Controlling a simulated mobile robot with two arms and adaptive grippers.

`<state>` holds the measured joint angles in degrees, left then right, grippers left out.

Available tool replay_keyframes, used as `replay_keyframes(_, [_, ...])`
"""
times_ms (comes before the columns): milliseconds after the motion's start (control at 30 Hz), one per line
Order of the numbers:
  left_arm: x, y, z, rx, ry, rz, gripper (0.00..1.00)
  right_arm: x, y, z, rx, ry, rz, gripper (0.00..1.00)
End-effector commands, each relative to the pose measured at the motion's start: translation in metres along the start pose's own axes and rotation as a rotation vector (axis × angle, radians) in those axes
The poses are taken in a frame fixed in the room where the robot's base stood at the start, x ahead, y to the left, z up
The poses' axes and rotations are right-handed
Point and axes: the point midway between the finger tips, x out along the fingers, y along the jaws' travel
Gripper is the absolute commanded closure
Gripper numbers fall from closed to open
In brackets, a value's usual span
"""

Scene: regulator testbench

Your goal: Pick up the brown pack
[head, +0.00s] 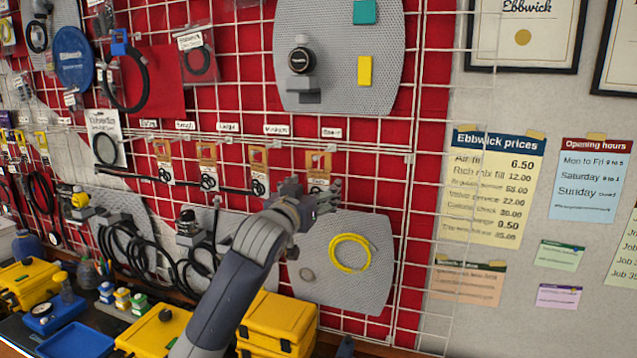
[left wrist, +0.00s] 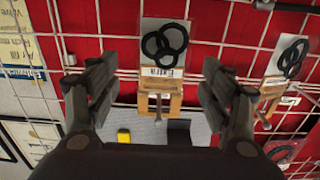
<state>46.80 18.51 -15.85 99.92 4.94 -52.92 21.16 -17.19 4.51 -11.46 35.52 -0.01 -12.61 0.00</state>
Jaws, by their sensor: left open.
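A small pack with a brown top card (head: 318,160) hangs on the red wall grid in the head view, last on the right of a row of similar packs. In the left wrist view its brown card (left wrist: 160,103) appears upside down, with a clear bag of black rings (left wrist: 164,44). My left gripper (head: 320,196) is just in front of and below this pack, hiding its lower part. In the left wrist view the gripper's (left wrist: 157,84) two fingers are apart, one on either side of the pack, with visible gaps. My right gripper is not in view.
Similar brown-topped packs (head: 258,170) hang close by on the left. A grey board with a coiled yellow tube (head: 350,253) hangs below, and another grey board (head: 385,65) above. Yellow cases (head: 278,322) stand on the bench below. White grid wires run around the packs.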

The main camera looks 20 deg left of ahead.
Motion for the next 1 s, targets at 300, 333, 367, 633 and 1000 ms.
replay_keyframes(300, [0.035, -0.003, -0.005, -0.001, -0.002, -0.001, 0.27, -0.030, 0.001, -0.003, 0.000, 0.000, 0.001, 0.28])
replay_keyframes(333, [0.037, -0.003, -0.004, -0.001, -0.002, -0.001, 0.27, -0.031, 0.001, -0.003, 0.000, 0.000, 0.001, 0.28])
replay_keyframes(367, [0.039, -0.003, -0.004, -0.001, -0.002, -0.001, 0.27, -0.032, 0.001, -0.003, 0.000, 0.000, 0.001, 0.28])
replay_keyframes(633, [0.041, -0.003, -0.002, -0.001, 0.000, 0.000, 0.27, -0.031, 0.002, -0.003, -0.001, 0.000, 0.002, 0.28])
replay_keyframes(1000, [0.041, -0.003, -0.003, 0.000, 0.000, 0.000, 0.68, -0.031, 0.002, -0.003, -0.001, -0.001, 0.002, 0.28])
